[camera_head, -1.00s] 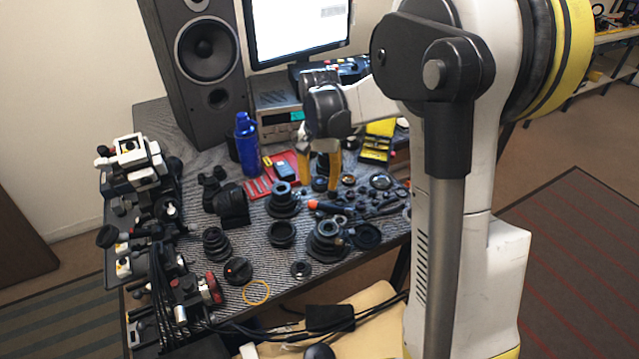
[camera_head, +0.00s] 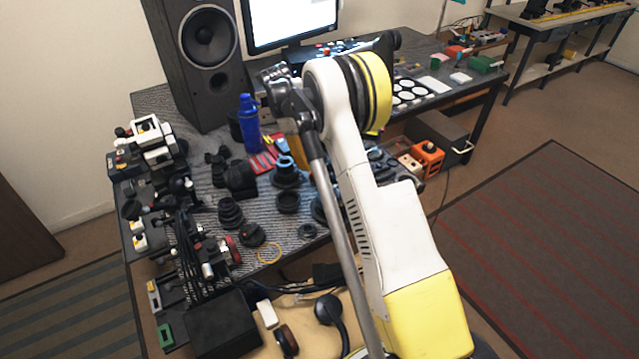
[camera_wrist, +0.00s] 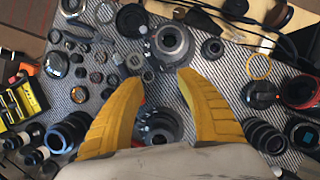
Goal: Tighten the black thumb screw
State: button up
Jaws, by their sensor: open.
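My gripper (camera_wrist: 162,78) shows in the wrist view with two yellow fingers spread apart, above the striped mat. Nothing is held between the fingertips. A dark lens ring (camera_wrist: 158,126) lies below, between the fingers, and another round lens part (camera_wrist: 171,43) lies just beyond the tips. I cannot single out the black thumb screw with certainty among the many small black parts. In the head view, my arm hides most of the gripper; a bit of yellow finger (camera_head: 297,150) shows beside it.
Lens parts crowd the striped mat (camera_head: 205,172). A blue bottle (camera_head: 249,124) and a tall speaker (camera_head: 206,60) stand at the back. Cables run along the front.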

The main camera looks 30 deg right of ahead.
aim_at(321, 182)
jog(key=b+x, duration=0.2)
jog(key=x, duration=0.6)
jog(key=shift+w+f, duration=0.1)
grip_shut()
